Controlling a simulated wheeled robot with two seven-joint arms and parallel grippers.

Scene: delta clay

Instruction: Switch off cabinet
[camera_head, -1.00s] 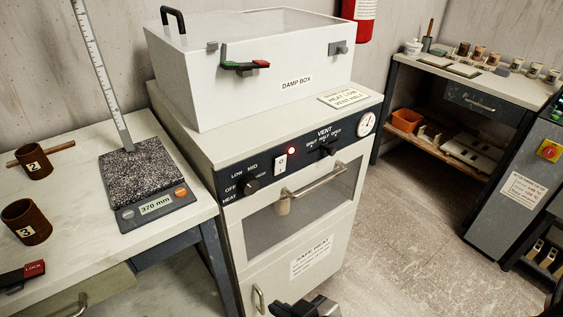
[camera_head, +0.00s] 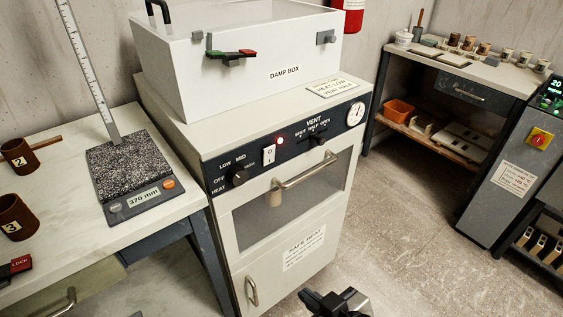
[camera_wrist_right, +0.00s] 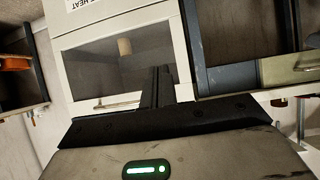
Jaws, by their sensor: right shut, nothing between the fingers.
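The white cabinet (camera_head: 303,250) stands in the middle of the head view. Its dark front panel carries a heat knob (camera_head: 238,176), a white rocker switch (camera_head: 269,155), a lit red lamp (camera_head: 280,141), a vent lever (camera_head: 318,139) and a round gauge (camera_head: 356,113). The knob's pointer is too small to read surely. My right gripper (camera_head: 335,301) is low in front of the cabinet, apart from the panel. In the right wrist view its fingers (camera_wrist_right: 158,86) are shut and empty, before the upside-down cabinet door window (camera_wrist_right: 100,62). My left gripper is not in view.
A bar handle (camera_head: 312,169) sticks out below the panel. A damp box (camera_head: 250,85) sits on top of the cabinet. A bench (camera_head: 80,240) with a scale (camera_head: 140,198) adjoins at left. Floor (camera_head: 400,215) is clear to the right, before a shelf table and grey machine (camera_head: 508,185).

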